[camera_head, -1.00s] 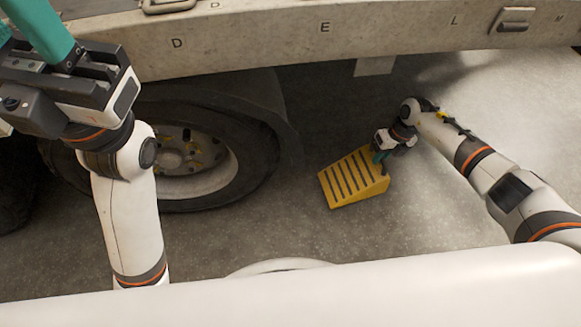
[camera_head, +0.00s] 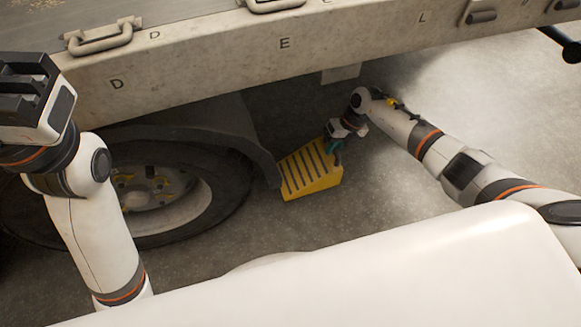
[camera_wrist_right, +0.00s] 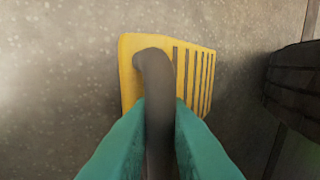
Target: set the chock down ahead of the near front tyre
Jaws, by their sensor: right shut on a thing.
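The yellow chock (camera_head: 303,176) with dark stripes is to the right of the near tyre (camera_head: 225,197), beside the mudguard's lower edge. My right gripper (camera_head: 334,150) is shut on the chock's grey handle. In the right wrist view, the teal fingers (camera_wrist_right: 160,125) close on both sides of that handle, with the chock (camera_wrist_right: 130,75) beyond it. There the tyre (camera_wrist_right: 292,78) is at the right, with bare floor between. I cannot tell whether the chock touches the floor. My left gripper (camera_head: 30,90) is raised at the left edge; its fingertips are out of frame.
The trailer's pale side beam (camera_head: 250,60) with metal handles runs above the tyre and chock. A dark mudguard (camera_head: 235,135) curves over the tyre. A small pale flap (camera_head: 341,73) hangs below the beam. Open floor (camera_head: 400,225) lies to the right of the chock.

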